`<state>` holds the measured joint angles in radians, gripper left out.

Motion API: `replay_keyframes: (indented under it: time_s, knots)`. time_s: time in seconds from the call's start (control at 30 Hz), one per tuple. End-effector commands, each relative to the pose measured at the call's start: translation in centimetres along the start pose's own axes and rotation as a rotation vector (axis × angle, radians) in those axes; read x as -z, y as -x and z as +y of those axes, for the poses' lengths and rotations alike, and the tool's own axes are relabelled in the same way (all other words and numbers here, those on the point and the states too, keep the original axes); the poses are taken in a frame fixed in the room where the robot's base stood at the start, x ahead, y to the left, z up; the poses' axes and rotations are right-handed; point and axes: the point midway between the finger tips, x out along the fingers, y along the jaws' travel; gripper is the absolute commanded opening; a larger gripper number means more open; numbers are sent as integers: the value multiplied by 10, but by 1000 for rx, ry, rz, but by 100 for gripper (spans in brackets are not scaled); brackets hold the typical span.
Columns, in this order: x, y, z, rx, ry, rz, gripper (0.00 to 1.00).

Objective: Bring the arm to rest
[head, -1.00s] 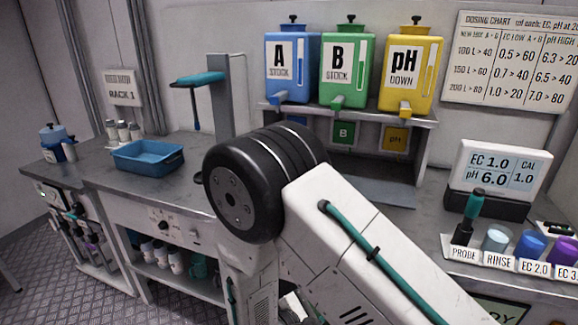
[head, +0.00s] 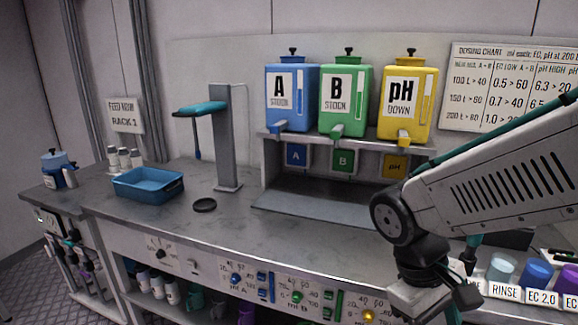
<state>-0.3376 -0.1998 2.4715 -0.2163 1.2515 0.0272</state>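My arm reaches in from the right edge in the head view and folds down at a dark round joint. My gripper (head: 456,306) hangs at the lower right, in front of the bench's front edge, pointing down. Its fingers are dark and run toward the bottom of the picture. Whether they are open or shut does not show, and I see nothing held.
The grey bench (head: 240,225) carries a blue tray (head: 147,184), a black ring (head: 204,205) and a grey stand (head: 224,140). Blue (head: 290,97), green (head: 345,100) and yellow (head: 408,100) tanks stand on a shelf. Cups (head: 537,273) stand right of my gripper.

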Motion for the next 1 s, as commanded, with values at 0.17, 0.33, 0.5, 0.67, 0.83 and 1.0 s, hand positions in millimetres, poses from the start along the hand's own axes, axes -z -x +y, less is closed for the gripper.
replay_keyframes:
  time_s: [0.17, 0.33, 0.5, 0.67, 0.83, 1.0]
  knots:
    - [-35, 20, 2, 156, -156, 178, 50]
    - [-63, 35, 8, 236, -295, 329, 50]
    - [-83, 46, 20, 234, -386, 428, 50]
    - [-90, 49, 27, 232, -430, 458, 50]
    - [-90, 48, 27, 232, -432, 454, 50]
    - [-90, 48, 27, 232, -431, 454, 50]
